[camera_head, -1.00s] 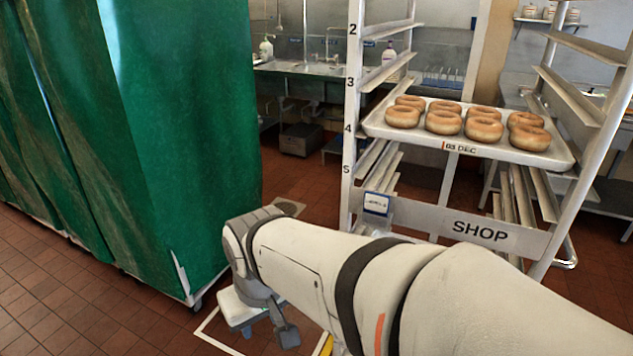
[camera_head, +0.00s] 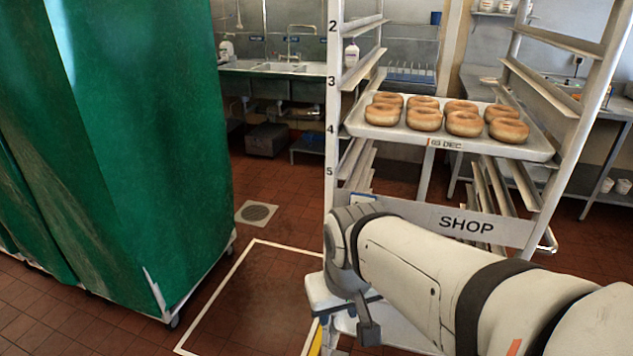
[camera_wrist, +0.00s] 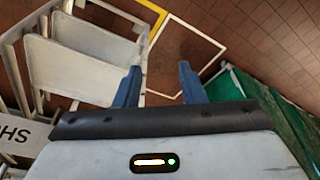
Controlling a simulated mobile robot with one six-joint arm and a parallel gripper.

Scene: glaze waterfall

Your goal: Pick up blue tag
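A small white card with blue edging (camera_head: 361,199), likely the blue tag, sits at the left end of the rack's SHOP rail in the head view. My arm hides most of it. I do not make it out in the wrist view. My gripper (camera_wrist: 159,86) shows two blue fingers spread apart with nothing between them. It points down over the floor beside the rack's lower shelves. In the head view my forearm crosses in front of the rack's lower part, and my fingers are not clearly visible.
The rack (camera_head: 331,110) holds a tray (camera_head: 505,149) of several bagels. Its SHOP sign (camera_head: 467,224) faces me. A green-covered rack (camera_head: 150,150) stands at left. Between them is open tiled floor with a white outline (camera_head: 222,302) and a drain (camera_head: 256,212). Sinks stand behind.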

